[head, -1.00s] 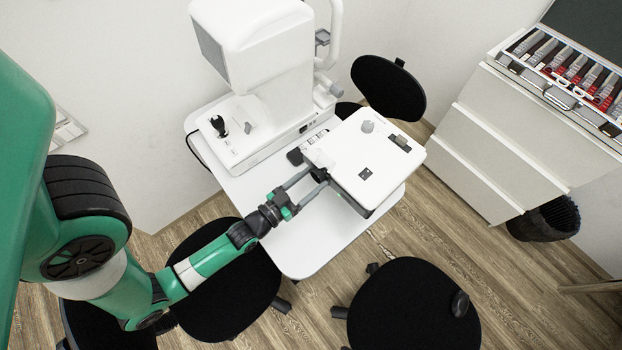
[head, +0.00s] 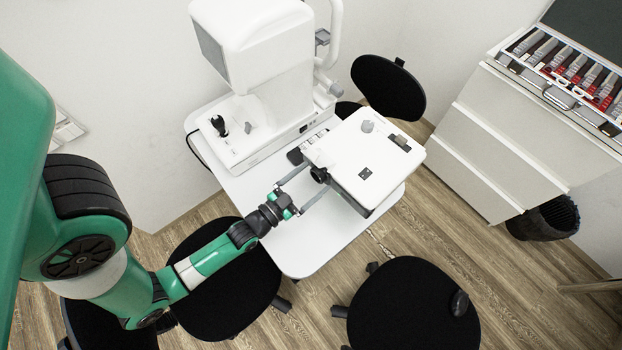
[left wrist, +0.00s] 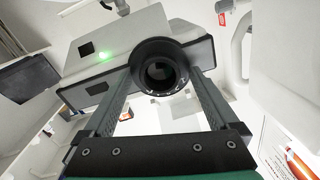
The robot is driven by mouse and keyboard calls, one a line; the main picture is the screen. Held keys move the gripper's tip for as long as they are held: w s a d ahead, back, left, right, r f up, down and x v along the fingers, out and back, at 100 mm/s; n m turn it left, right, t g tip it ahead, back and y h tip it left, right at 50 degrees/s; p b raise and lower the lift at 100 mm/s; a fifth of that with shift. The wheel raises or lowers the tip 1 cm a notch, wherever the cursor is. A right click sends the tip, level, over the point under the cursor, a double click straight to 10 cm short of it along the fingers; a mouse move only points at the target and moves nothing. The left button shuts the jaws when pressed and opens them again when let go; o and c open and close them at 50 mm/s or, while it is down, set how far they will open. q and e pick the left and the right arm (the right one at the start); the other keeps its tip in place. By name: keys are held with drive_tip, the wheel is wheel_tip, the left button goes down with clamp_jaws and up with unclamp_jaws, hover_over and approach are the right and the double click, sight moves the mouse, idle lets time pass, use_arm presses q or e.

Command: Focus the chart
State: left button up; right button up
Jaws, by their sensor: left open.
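A white box-shaped projector (head: 375,162) stands on the right part of the white table. Its black round lens (head: 319,174) sticks out of the face turned to my left arm. My left gripper (head: 314,179) is open, with one finger on each side of the lens. In the left wrist view the lens (left wrist: 160,73) sits between the two spread fingers (left wrist: 161,88); I cannot tell whether either finger touches it. The projector's front (left wrist: 125,52) shows a dark window and a lit green light there. No chart is seen. My right gripper is not in view.
A tall white eye instrument (head: 262,50) with a joystick (head: 218,124) stands on the table (head: 300,242) behind the gripper. Black stools (head: 414,305) surround the table. A lens case (head: 570,72) lies on white drawers (head: 515,140) at the right. The table's front part is clear.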

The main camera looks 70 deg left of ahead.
use_arm(q)
drive_tip(key=v, duration=1.1)
drive_tip(key=shift+s+d, duration=0.15)
drive_tip(key=shift+s, duration=0.15)
